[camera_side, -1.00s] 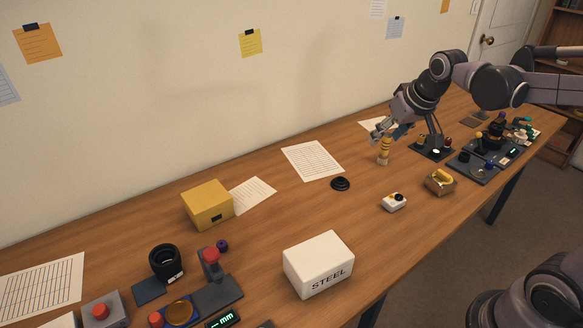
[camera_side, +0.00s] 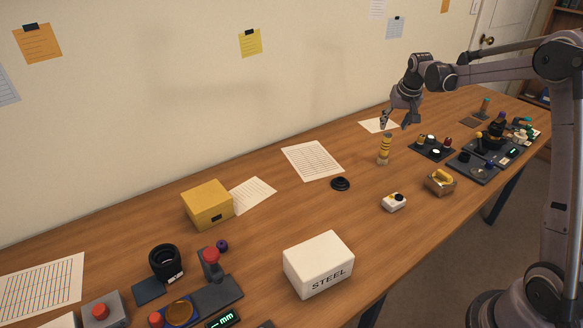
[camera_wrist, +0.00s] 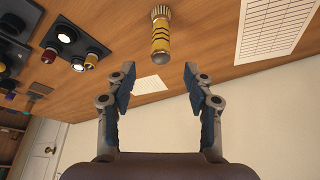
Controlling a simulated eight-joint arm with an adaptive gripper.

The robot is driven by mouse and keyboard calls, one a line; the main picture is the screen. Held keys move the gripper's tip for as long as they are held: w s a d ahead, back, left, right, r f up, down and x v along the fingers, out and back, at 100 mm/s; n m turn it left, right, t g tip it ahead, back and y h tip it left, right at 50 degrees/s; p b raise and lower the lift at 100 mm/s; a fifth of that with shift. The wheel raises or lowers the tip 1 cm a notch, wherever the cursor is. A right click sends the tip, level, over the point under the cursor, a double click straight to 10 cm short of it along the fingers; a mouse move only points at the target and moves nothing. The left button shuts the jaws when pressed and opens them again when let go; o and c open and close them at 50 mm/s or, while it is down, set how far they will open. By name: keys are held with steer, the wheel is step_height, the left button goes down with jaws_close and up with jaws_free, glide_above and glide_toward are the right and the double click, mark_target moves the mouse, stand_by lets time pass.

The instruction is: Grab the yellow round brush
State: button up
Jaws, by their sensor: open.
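The yellow round brush (camera_side: 384,150) stands upright on the table in the side view, with dark bands around its yellow body and a pale base. In the wrist view the brush (camera_wrist: 161,36) shows at the top centre, beyond the fingertips and between their lines. My gripper (camera_side: 396,120) is above and slightly right of the brush in the side view, apart from it. In the wrist view my gripper (camera_wrist: 158,78) has its two fingers spread wide with nothing between them.
A black tray with small parts (camera_side: 432,147) lies right of the brush. A cardboard box with a yellow item (camera_side: 440,182) and a white block (camera_side: 394,202) are nearer the front edge. A black disc (camera_side: 340,184) lies to the left.

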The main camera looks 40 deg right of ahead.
mark_target(388, 135)
steer(key=shift+x, duration=4.15)
steer(key=shift+w, duration=0.15)
jaws_close()
